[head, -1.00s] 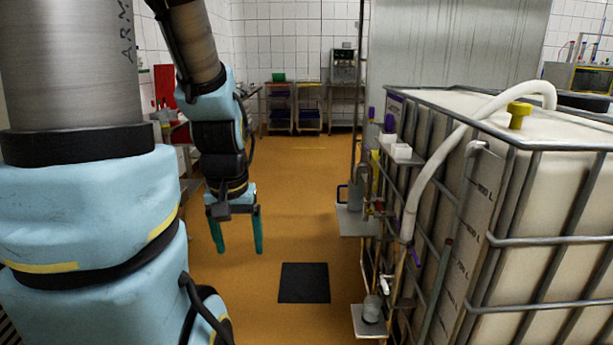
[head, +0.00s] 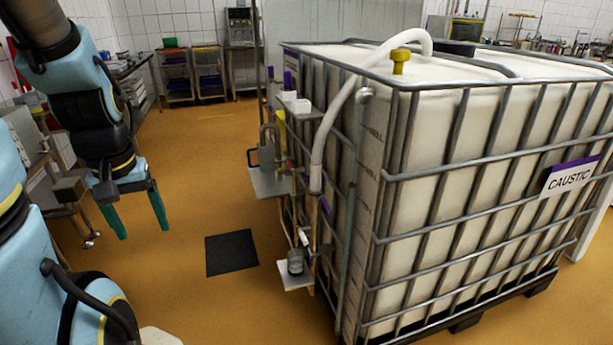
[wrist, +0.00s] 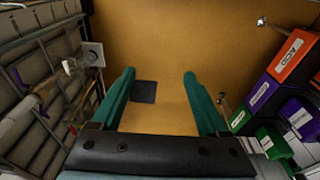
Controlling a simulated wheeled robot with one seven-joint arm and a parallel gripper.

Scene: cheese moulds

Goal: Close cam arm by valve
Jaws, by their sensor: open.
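The white hose (head: 342,113) comes over the top edge of the caged tank and ends in a coupling (head: 316,183) low on the tank's left side. Small purple parts (head: 325,205) and a white handle (head: 304,238) show just below the coupling. They are too small to tell which is the cam arm or how it stands. My gripper (head: 142,228) is open and empty, pointing down over the floor, well to the left of the coupling. In the wrist view my gripper's (wrist: 158,73) teal fingers are spread with nothing between them.
The caged tank (head: 450,230) labelled caustic fills the right. A small ledge with a jar (head: 295,262) and a metal shelf (head: 270,182) stick out from its left side. A dark mat (head: 231,253) lies on open floor. The wrist view shows coloured bins (wrist: 291,54) at right.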

